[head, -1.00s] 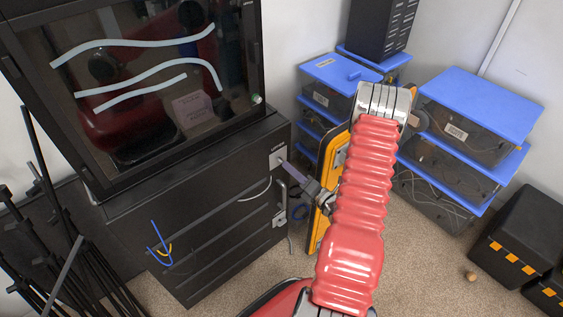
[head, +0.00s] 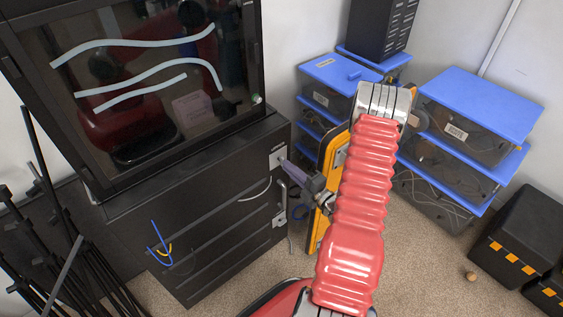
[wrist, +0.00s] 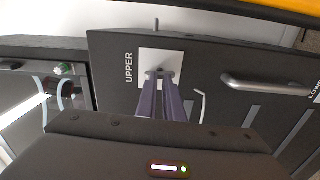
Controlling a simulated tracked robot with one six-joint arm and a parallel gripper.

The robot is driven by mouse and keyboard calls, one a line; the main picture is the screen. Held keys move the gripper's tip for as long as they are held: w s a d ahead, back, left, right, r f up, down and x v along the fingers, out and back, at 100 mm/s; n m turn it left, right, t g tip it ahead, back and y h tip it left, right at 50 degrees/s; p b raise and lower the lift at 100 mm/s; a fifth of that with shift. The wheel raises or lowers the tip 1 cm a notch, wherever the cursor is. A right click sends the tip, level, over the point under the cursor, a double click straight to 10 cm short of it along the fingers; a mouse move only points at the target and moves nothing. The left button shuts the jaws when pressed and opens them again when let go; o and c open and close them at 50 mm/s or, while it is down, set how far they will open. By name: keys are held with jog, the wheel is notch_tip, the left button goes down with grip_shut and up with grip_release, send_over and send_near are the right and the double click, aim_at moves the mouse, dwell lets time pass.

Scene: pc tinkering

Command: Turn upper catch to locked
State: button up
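The upper catch has a pale square plate (wrist: 172,57) labelled UPPER on the dark cabinet door, and it also shows at the cabinet's upper right corner in the head view (head: 277,157). My gripper (wrist: 160,74) has its two purple fingers close together at the middle of the plate, closed on the catch's small knob. The fingertips mostly hide the knob, so its exact angle is unclear. In the head view my gripper (head: 285,162) reaches the plate from the right.
A door handle (wrist: 262,84) and a lower catch plate (head: 279,219) are on the same door. A glass-fronted case (head: 150,90) stands on top. Blue-lidded boxes (head: 480,105) stand behind my arm. The floor at the lower right is partly clear.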

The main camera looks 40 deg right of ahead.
jog(key=o, duration=0.3)
jog(key=shift+s, duration=3)
jog(key=shift+s+d, duration=0.15)
jog(key=shift+s, duration=3.3)
jog(key=shift+s+d, duration=0.1)
jog(key=shift+s, duration=3.35)
jog(key=shift+f, duration=0.1)
